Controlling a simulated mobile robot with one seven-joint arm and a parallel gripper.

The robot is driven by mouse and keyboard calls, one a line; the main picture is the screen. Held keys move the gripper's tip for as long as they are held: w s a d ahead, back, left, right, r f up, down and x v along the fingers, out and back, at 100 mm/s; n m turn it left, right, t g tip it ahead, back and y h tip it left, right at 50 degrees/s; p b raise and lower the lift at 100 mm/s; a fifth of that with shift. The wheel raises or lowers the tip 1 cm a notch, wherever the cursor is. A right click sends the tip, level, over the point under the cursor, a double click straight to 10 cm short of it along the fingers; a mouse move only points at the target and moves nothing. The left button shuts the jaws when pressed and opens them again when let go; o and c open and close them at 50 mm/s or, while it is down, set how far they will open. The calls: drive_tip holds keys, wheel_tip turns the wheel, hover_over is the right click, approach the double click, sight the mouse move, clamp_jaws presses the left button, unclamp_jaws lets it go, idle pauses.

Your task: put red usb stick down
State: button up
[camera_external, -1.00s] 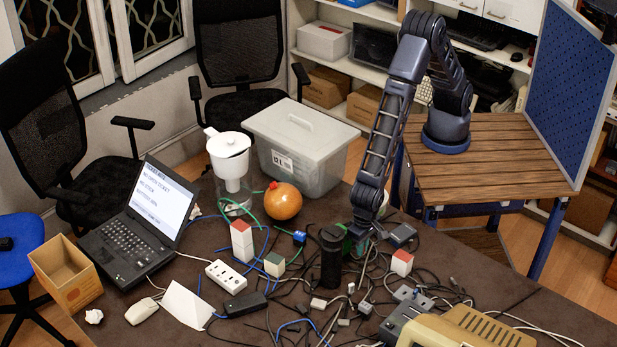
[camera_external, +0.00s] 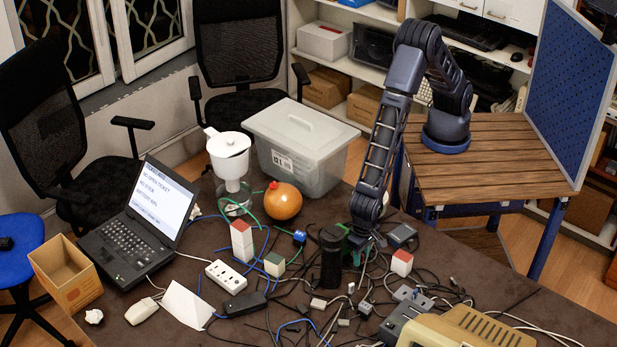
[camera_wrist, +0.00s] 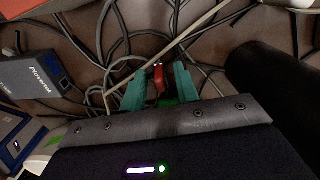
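The red usb stick (camera_wrist: 158,80) shows in the wrist view between the two teal fingers of my gripper (camera_wrist: 160,88). The fingers look closed on its sides, and its red end points away from the wrist. Dark cables lie on the table just beyond it. In the external view my gripper (camera_external: 358,250) points down, low over the cables behind and right of a black cylinder (camera_external: 331,262). The stick cannot be made out there. Whether the stick touches the table is not clear.
Tangled cables (camera_external: 375,285) cover the table around my gripper. A red-and-white block (camera_external: 402,262) and a dark box (camera_external: 402,234) stand to the right. The black cylinder also shows at right in the wrist view (camera_wrist: 275,85). A grey-blue box (camera_wrist: 40,75) lies at left there.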

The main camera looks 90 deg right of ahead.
wheel_tip(320, 180, up, 11)
drive_tip(key=w+d+r+n+t+y, duration=0.1)
drive_tip(key=w+d+r+n, duration=0.1)
drive_tip(key=d+r, duration=1.15)
drive_tip(key=w+d+r+n+t, duration=0.1)
drive_tip(key=d+r+n, duration=0.1)
drive_tip(key=d+r, duration=1.15)
drive_tip(key=s+d+r+n+t, duration=0.15)
drive_tip(key=s+d, duration=0.25)
drive_tip(key=d, duration=0.5)
drive_tip(key=s+d+r+n, duration=0.1)
drive_tip(key=s+d+r, duration=0.25)
drive_tip(key=d, duration=0.55)
drive_tip(key=s+d+n+t+h, duration=0.1)
drive_tip(key=s+d+n, duration=0.1)
drive_tip(key=s+d, duration=0.7)
drive_tip(key=s, duration=0.4)
drive_tip(key=shift+d, duration=0.15)
